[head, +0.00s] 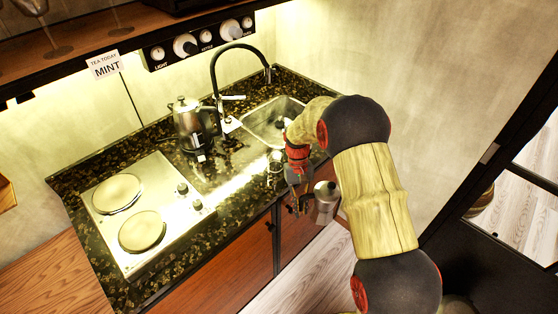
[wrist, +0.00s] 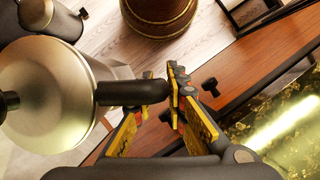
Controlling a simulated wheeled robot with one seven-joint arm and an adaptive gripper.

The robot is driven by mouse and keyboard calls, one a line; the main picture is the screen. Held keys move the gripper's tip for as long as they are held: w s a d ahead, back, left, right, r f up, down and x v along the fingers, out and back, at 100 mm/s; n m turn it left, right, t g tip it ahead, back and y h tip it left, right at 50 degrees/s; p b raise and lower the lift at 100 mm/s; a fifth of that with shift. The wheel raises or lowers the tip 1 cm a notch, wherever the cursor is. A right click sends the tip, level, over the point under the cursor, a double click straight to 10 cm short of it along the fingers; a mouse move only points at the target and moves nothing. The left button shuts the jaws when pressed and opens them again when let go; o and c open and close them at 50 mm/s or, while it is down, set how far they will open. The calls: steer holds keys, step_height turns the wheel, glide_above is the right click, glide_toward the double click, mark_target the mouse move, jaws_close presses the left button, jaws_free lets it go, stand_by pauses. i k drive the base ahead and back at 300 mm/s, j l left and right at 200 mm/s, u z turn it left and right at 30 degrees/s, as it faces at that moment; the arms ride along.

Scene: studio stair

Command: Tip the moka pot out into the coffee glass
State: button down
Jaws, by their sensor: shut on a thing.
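The silver moka pot (head: 326,200) hangs in the air just off the counter's front edge, roughly upright, lid up. My gripper (head: 299,203) is at its left side, shut on its black handle. In the wrist view the pot's round metal lid (wrist: 42,95) fills the left, and the black handle (wrist: 132,92) runs between my yellow-padded fingers. A small clear glass (head: 275,161), seemingly the coffee glass, stands on the counter near its front edge, left of my gripper. Its contents cannot be made out. The pot is apart from the glass.
A steel kettle (head: 187,118) stands behind on the dark stone counter (head: 225,190). A two-plate hob (head: 147,212) is at the left. The sink (head: 273,120) and black tap (head: 232,46) are behind the glass. Wooden cabinet doors (head: 245,255) are below; a wooden barrel-like thing (wrist: 158,18) stands on the floor.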

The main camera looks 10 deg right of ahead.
mark_target(274, 155)
steer(key=i+l, duration=0.15)
steer(key=l, duration=0.15)
steer(key=i+l, duration=0.1)
steer(key=l, duration=0.2)
steer(key=i+l, duration=0.15)
steer(key=l, duration=0.15)
steer(key=i+l+u, duration=0.1)
steer(key=l, duration=0.2)
